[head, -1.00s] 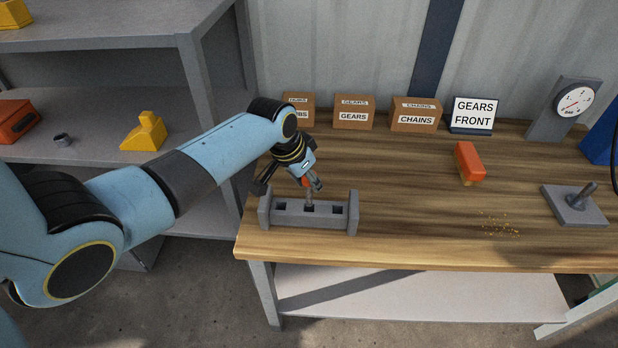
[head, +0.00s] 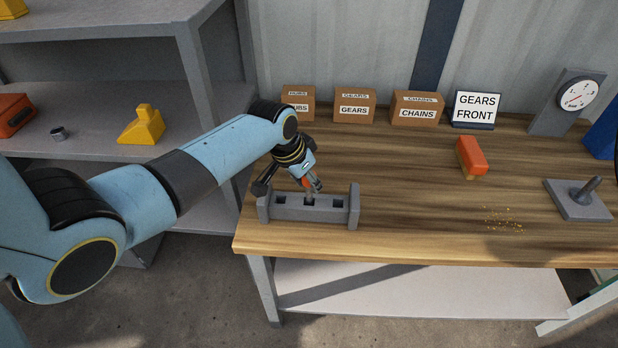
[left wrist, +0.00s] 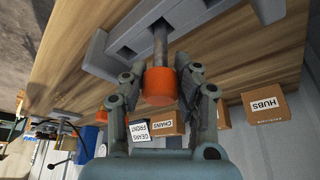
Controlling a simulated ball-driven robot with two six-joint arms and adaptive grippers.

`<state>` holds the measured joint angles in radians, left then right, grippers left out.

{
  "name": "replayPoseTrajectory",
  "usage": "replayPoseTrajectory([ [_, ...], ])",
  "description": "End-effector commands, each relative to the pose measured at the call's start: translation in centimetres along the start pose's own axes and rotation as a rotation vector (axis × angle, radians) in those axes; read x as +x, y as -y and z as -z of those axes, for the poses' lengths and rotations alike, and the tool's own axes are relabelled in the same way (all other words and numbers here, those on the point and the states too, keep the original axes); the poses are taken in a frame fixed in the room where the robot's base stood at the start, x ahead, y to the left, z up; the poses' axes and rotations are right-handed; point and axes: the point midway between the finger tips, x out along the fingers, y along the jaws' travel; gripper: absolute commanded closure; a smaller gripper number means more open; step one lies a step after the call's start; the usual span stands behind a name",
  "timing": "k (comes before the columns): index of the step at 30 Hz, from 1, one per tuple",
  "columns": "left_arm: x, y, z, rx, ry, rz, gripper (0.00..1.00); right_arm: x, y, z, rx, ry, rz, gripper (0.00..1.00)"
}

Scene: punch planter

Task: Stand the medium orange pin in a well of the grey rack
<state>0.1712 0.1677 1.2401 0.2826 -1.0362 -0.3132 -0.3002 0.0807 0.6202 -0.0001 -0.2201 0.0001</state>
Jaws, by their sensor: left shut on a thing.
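The orange pin has an orange head (left wrist: 159,86) and a grey shaft (left wrist: 160,40). My left gripper (left wrist: 158,74) is shut on it at the head. In the head view the same gripper (head: 313,187) is over the grey rack (head: 330,213), with a bit of the orange pin (head: 305,182) showing between its fingers. The shaft points down at the rack's middle well, and its lower end appears to be in that well; how deep is hidden. The wells on either side look empty. My right gripper is not in view.
The rack stands near the bench's (head: 420,235) left front corner. Another orange-headed piece (head: 471,156) and a grey plate with a peg (head: 577,200) are to the right. Cardboard boxes (head: 354,106), a sign (head: 476,110) and a gauge (head: 568,103) line the back.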

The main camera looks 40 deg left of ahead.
Motion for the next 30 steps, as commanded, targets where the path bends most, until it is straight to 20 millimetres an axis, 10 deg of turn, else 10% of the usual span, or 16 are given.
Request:
replayPoseTrajectory([
  [29, 2.3, 0.0, -0.9, 0.0, -0.001, 0.0, 1.0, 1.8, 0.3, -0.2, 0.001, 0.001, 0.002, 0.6],
  [30, 2.3, 0.0, -0.9, 0.0, -0.001, 0.0, 0.69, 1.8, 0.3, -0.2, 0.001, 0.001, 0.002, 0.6],
])
